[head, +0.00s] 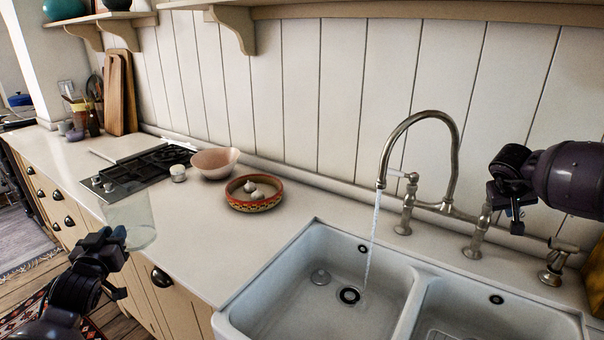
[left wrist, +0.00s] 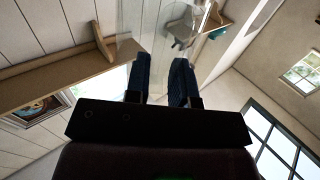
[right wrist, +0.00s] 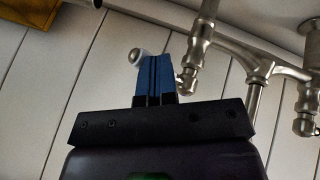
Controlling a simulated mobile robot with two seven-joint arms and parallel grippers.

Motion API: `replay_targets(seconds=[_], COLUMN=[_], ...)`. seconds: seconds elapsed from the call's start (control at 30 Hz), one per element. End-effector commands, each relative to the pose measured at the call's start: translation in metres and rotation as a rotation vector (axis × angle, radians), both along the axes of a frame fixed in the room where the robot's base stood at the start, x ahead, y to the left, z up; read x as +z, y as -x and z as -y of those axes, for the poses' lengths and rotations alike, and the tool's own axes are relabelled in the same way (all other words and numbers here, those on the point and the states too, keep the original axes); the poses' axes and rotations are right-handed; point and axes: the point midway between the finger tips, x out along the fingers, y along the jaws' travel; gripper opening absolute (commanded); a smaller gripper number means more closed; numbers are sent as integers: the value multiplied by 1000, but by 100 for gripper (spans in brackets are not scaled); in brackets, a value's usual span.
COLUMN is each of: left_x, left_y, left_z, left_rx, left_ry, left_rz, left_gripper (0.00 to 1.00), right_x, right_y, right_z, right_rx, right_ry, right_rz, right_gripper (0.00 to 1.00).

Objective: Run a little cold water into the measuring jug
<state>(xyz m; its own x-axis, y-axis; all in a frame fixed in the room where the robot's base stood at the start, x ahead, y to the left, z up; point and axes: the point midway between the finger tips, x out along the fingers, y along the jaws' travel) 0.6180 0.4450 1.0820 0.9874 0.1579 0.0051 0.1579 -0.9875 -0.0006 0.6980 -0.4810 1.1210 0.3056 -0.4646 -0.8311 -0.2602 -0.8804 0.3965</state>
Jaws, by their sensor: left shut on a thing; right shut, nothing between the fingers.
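The clear measuring jug (head: 130,213) is upright in my left gripper (head: 117,240), just over the counter's front edge, left of the sink. The left wrist view shows its clear wall (left wrist: 128,42) by the fingers (left wrist: 162,75). Its contents cannot be made out. The metal bridge tap (head: 455,145) stands behind the sink, and a thin water stream (head: 374,235) falls from its spout into the left basin (head: 290,300). My right gripper (head: 514,222) is shut and empty by the tap's right side. In the right wrist view its fingers (right wrist: 158,75) overlap a white-ended tap lever (right wrist: 135,57); contact is unclear.
A patterned bowl with garlic (head: 255,203), a pink bowl (head: 215,162), a small pot (head: 178,173) and a hob (head: 145,168) stand on the counter. The right basin (head: 480,315) adjoins the left. A side sprayer (head: 556,262) stands at the right.

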Motion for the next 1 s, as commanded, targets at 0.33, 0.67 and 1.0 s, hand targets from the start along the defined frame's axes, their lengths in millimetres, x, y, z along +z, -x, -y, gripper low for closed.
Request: replay_targets(seconds=[0.33, 0.67, 1.0], left_x=[9, 12, 12], left_y=[0, 0, 0], left_z=[0, 0, 0], left_rx=[0, 0, 0], left_ry=[-1, -1, -1], left_rz=[4, 4, 4], left_gripper=[0, 0, 0], right_x=[-1, -2, -1], right_y=[-3, -8, -12], right_z=[24, 37, 42], right_rx=[-4, -4, -3], right_ry=[1, 2, 2], right_rz=[-3, -4, -2], right_gripper=[0, 0, 0])
